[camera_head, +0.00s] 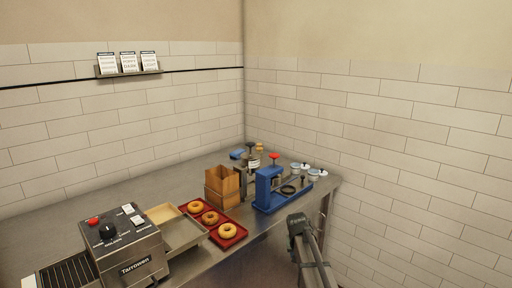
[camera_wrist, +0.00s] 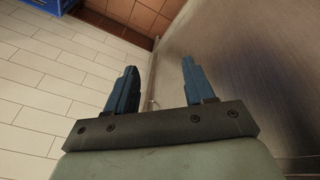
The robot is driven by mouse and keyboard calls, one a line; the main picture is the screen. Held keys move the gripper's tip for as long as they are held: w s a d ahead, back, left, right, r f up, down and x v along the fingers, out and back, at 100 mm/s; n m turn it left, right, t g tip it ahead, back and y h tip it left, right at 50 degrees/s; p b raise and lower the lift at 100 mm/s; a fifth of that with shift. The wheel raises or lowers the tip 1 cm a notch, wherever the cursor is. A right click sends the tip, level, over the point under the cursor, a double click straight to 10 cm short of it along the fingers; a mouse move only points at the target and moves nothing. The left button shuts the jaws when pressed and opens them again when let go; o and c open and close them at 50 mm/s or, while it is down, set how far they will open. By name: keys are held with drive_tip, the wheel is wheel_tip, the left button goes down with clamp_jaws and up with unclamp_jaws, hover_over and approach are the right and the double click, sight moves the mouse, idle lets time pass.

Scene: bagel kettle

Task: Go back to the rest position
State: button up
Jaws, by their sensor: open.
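My gripper shows in the wrist view (camera_wrist: 158,88) with its two blue fingers spread apart and nothing between them. In the head view my arm (camera_head: 308,250) is at the front right corner of the steel counter (camera_head: 62,222), over or just beyond its edge. I cannot make out the fingertips there. No object is in contact with the gripper in the wrist view.
A blue press (camera_head: 268,190) stands near the arm. A red tray (camera_head: 238,238) holds several bagels (camera_head: 228,230). A wooden box (camera_head: 222,186), small jars (camera_head: 313,174) and a Tarrowen machine (camera_head: 128,250) stand on the counter. Tiled walls (camera_head: 400,150) close the back and right.

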drive_tip(key=s+f+g+y, duration=0.1)
drive_tip(key=s+f+g, duration=0.4)
drive_tip(key=s+f, duration=2.05)
drive_tip(key=s+f+g, duration=0.2)
drive_tip(key=s+f, duration=0.2)
drive_tip(key=s, duration=1.1)
drive_tip(key=s+f+n+g+y, duration=0.1)
drive_tip(key=s+f, duration=0.4)
drive_tip(key=s, duration=1)
drive_tip(key=shift+s+a+f+g, duration=0.15)
drive_tip(key=shift+a+f+g, duration=0.15)
drive_tip(key=shift+g, duration=0.6)
